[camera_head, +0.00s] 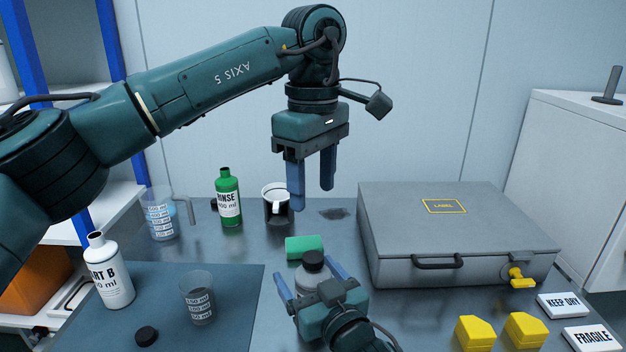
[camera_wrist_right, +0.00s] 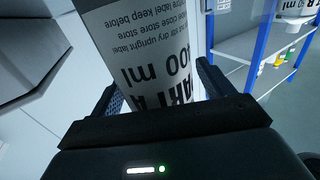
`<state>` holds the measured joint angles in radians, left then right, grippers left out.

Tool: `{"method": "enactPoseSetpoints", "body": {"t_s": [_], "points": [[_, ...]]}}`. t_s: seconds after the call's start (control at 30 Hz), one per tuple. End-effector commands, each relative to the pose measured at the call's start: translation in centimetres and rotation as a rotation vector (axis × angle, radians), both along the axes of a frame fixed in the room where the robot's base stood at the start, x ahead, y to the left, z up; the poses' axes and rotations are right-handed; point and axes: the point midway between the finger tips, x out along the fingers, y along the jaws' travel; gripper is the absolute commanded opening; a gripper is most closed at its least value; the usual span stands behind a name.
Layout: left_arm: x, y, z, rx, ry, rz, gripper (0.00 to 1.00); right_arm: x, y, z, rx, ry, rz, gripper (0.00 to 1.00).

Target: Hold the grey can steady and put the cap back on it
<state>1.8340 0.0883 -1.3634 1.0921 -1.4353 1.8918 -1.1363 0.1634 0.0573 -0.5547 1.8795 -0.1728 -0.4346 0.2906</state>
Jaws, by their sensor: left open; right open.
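The grey can (camera_head: 308,280) stands upright near the middle of the table, with a black round cap (camera_head: 313,260) at its top. Its lower part is hidden by my right gripper (camera_head: 309,277). That gripper is open, with one finger on each side of the can. In the right wrist view the can (camera_wrist_right: 150,55) stands between the fingers, its "PART A 400 ml" label upside down; contact cannot be told. My left gripper (camera_head: 312,198) is open and empty, pointing down above and behind the can. Another black cap (camera_head: 146,337) lies on the mat.
The white PART B bottle (camera_head: 112,280) and a clear beaker (camera_head: 198,300) stand on the mat (camera_head: 235,280). A jug (camera_head: 160,218), green bottle (camera_head: 228,195), mug (camera_head: 277,205) and green block (camera_head: 304,246) are behind. The grey case (camera_head: 450,235) and yellow blocks (camera_head: 475,332) are right.

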Motion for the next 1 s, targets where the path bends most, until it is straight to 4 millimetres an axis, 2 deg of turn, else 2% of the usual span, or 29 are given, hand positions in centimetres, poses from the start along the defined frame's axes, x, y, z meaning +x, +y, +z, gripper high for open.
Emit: {"method": "enactPoseSetpoints", "body": {"t_s": [0.17, 0.27, 0.7, 0.83, 1.0], "points": [[0.0, 0.0, 0.0, 0.000, 0.000, 0.000, 0.55, -0.2, -0.1, 0.0, 0.000, 0.000, 0.000, 0.80], [0.0, 0.0, 0.0, 0.000, 0.000, 0.000, 0.55, -1.0, -0.5, -0.1, 0.000, 0.001, 0.000, 0.80], [0.0, 0.0, 0.2, 0.000, 0.000, 0.000, 0.55, -9.3, -4.7, -0.1, 0.000, 0.003, 0.000, 0.80], [0.0, 0.0, 0.1, 0.000, 0.000, 0.000, 0.55, -10.8, -5.5, -0.1, -0.001, 0.002, -0.001, 0.80], [0.0, 0.0, 0.1, 0.000, 0.000, 0.000, 0.55, -11.7, -5.9, 0.0, 0.000, 0.001, 0.000, 0.80]]}}
